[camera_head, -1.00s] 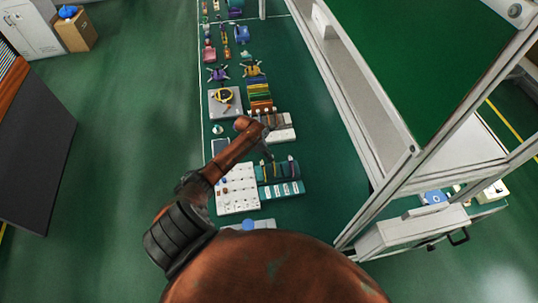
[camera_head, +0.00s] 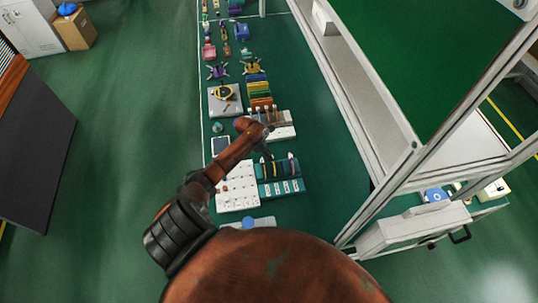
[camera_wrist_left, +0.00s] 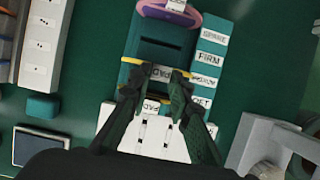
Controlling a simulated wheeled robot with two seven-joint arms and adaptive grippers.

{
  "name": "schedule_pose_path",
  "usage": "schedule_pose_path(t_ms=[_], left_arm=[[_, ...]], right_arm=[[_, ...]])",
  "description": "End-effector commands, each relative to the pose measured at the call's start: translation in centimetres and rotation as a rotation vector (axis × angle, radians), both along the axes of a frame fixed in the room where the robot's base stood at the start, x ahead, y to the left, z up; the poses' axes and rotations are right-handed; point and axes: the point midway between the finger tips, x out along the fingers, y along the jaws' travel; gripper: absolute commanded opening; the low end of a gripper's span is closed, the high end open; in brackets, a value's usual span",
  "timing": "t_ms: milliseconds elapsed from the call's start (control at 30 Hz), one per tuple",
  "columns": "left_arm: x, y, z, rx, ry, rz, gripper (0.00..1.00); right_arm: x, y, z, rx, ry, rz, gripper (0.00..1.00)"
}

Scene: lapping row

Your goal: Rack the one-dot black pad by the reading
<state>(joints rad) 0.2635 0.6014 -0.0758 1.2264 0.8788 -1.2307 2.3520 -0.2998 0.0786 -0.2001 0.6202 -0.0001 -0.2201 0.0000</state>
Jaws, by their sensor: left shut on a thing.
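My left gripper (camera_wrist_left: 155,82) is shut on a small dark piece between its fingertips, over the teal rack. Lettering like "PAD" shows there, but I cannot make out any dots. The teal rack (camera_wrist_left: 157,50) has a row of white labels on its right side, including SPARE (camera_wrist_left: 215,32) and FIRM (camera_wrist_left: 210,58); the lower labels are partly hidden. A purple piece (camera_wrist_left: 190,17) stands at the SPARE end, and yellow edges show near my fingers. In the head view my left gripper (camera_head: 266,156) is over the same rack (camera_head: 281,188). My right gripper is out of view.
A white board (camera_head: 238,190) with small parts lies left of the rack. A dark-screened device (camera_head: 220,147) lies beyond that board. Colored blocks (camera_head: 258,88) and tools line the green bench farther back. A shelf frame (camera_head: 400,160) stands on the right.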

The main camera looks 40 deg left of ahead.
Motion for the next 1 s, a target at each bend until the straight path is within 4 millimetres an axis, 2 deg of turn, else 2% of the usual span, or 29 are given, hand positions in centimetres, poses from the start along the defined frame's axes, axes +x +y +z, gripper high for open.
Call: schedule_pose_path(t_ms=[1000], left_arm=[[0.0, 0.0, -2.4, -0.001, -0.001, 0.000, 0.00]], right_arm=[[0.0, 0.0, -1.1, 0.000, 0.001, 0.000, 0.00]])
